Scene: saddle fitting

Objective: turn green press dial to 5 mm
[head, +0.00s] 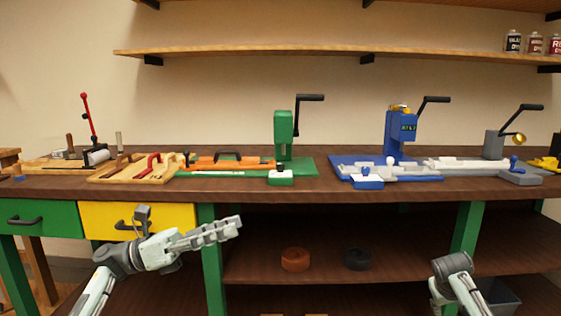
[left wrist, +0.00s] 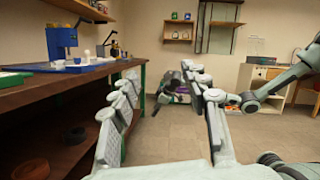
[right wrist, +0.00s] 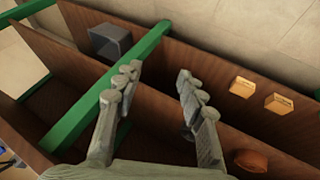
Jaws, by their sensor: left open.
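The green press (head: 284,135) stands on a green base plate on the workbench, with a black crank handle (head: 310,97) at its top. A small green block with a white knob (head: 281,175) sits at the plate's front edge; I cannot make out any dial marks or a reading. My left gripper (head: 238,223) is open and empty, below and in front of the bench top, left of the press. Its spread fingers also show in the left wrist view (left wrist: 162,72). My right gripper is open and empty in the right wrist view (right wrist: 158,74), near the lower shelf; its fingers are not clear in the head view.
A blue press (head: 400,135) and a grey press (head: 495,144) stand to the right on the bench (head: 240,190). An orange clamp fixture (head: 228,163) and wooden boards with tools lie left. Discs (head: 295,260) and a grey bin (right wrist: 110,42) are underneath. The floor in front is clear.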

